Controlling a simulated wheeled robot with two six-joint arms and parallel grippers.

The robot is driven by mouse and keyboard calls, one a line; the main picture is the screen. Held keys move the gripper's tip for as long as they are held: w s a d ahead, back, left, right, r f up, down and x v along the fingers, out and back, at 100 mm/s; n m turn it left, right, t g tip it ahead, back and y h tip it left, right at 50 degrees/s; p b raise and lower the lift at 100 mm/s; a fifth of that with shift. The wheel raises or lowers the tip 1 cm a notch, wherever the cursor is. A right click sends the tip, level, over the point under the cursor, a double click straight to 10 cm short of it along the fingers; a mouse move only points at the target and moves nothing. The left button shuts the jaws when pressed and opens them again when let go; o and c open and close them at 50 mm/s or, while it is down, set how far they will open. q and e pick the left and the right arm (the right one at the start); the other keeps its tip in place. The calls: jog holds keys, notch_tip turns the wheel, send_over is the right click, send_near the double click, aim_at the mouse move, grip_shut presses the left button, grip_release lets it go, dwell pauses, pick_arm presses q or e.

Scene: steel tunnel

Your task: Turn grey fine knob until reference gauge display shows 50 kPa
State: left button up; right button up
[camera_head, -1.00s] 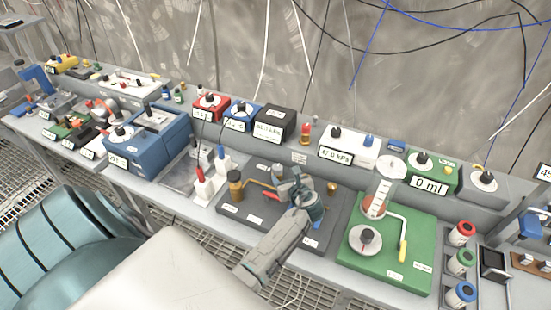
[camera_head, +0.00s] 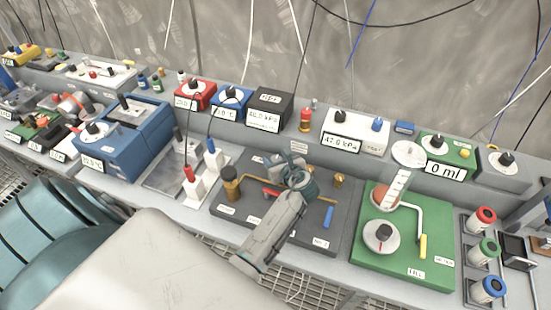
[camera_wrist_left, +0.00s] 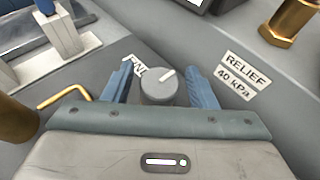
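The grey fine knob (camera_wrist_left: 158,87), with a white pointer mark, stands on the dark panel in the left wrist view. My left gripper (camera_wrist_left: 163,76) is open, with one blue finger on each side of the knob. Small gaps seem to show between fingers and knob. In the head view my left gripper (camera_head: 292,174) is over the dark panel (camera_head: 236,207) and hides the knob. A white box's display (camera_head: 342,143) reads about 47.0 kPa. A black box (camera_head: 268,110) has another kPa display, too small to read surely. My right gripper is not in view.
A brass fitting (camera_wrist_left: 291,20) stands beside the "RELIEF 40 kPa" label (camera_wrist_left: 243,77). A red lever (camera_head: 270,193) and a blue lever (camera_head: 328,217) are close to my left gripper. A green board (camera_head: 406,262) with a syringe is to the right.

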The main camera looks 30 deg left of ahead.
pick_arm(q)
jog(key=c, duration=0.8)
jog(key=shift+r+p, duration=0.15)
jog(key=shift+p, duration=0.45)
jog(key=m+t+h+p, duration=0.2)
jog(key=p, duration=0.1)
jog(key=m+t+h+p, duration=0.1)
jog(key=m+t+p, duration=0.1)
jog(key=p, duration=0.1)
jog(key=shift+s+a+r+m+h+p, duration=0.1)
jog(key=shift+a+m+h+p, duration=0.05)
jog(key=shift+m+h+p, duration=0.2)
jog(key=shift+m+h, duration=0.35)
jog(key=shift+h, duration=0.1)
jog(key=shift+f+m+t+h, duration=0.25)
jog(key=shift+m+t+h, duration=0.45)
jog(key=shift+m+h, duration=0.4)
jog(key=shift+m+t+h, duration=0.3)
jog(key=shift+m+h, duration=0.4)
jog(key=shift+h, duration=0.2)
jog(key=shift+m+h, duration=0.5)
jog(key=shift+h, duration=0.1)
